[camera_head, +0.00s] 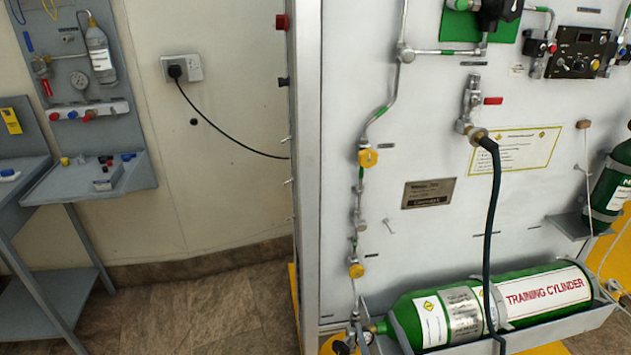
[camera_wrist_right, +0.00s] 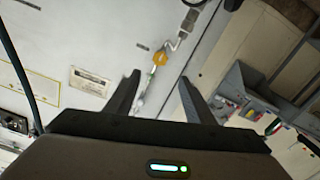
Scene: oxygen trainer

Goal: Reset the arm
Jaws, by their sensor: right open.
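My right gripper (camera_wrist_right: 159,78) shows in the right wrist view with its two dark fingers spread apart and nothing between them. The white trainer panel (camera_wrist_right: 75,45) lies beyond the fingers, and a yellow valve fitting (camera_wrist_right: 160,58) on its pipe appears between and past the fingertips. That view is turned over relative to the head view. I cannot make out either gripper in the head view, and my left gripper shows in neither view.
A green training cylinder (camera_head: 545,283) lies in a cradle at the panel's foot. A dark hose (camera_head: 492,220) hangs before the panel (camera_head: 430,120). A grey bench (camera_head: 90,185) stands at the left. The floor (camera_head: 190,315) between them is clear.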

